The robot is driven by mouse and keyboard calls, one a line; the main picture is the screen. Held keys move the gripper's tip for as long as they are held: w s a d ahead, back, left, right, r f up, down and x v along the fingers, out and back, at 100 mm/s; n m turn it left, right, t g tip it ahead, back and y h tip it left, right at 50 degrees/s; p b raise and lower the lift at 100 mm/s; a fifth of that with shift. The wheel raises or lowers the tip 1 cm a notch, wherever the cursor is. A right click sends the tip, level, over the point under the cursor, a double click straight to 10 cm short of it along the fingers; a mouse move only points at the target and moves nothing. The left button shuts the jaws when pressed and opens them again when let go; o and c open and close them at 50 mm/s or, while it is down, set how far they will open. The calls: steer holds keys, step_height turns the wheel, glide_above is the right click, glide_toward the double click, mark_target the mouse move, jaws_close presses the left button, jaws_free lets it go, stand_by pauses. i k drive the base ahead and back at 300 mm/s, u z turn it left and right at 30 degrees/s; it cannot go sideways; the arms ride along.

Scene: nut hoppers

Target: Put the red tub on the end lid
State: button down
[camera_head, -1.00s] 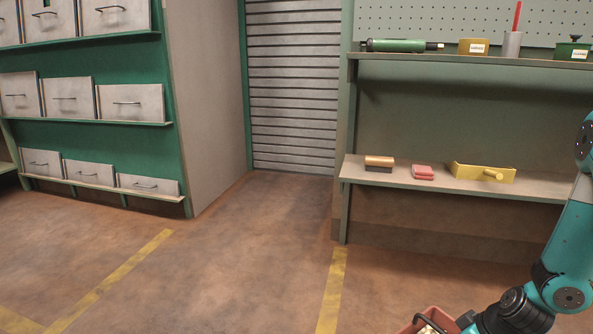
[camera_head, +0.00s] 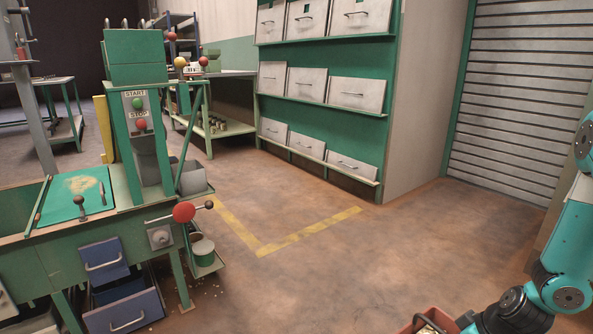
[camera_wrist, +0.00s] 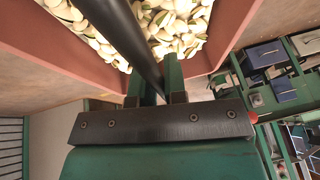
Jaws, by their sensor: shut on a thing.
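The red tub (camera_wrist: 225,30) is full of pale nuts with green showing in them. A dark handle bar (camera_wrist: 122,30) crosses above the nuts. My gripper (camera_wrist: 155,82) is shut on this bar, with a green finger on each side. The tub also shows at the bottom edge of the head view (camera_head: 437,317), mostly cut off, at the end of my arm. A green rack (camera_head: 345,62) in the head view has several grey lids with handles in three rows, such as a bottom-row lid (camera_head: 352,168). I cannot tell which is the end lid.
A green machine (camera_head: 140,75) with start and stop buttons stands at the left, with blue drawers (camera_head: 125,305) below. Its red-knobbed lever (camera_head: 184,212) sticks out over the floor. A shutter (camera_head: 510,90) is at the right. The floor before the rack is clear, with yellow lines.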

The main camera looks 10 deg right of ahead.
mark_target(80, 182)
steer(key=u, duration=1.35)
steer(key=i, duration=0.5)
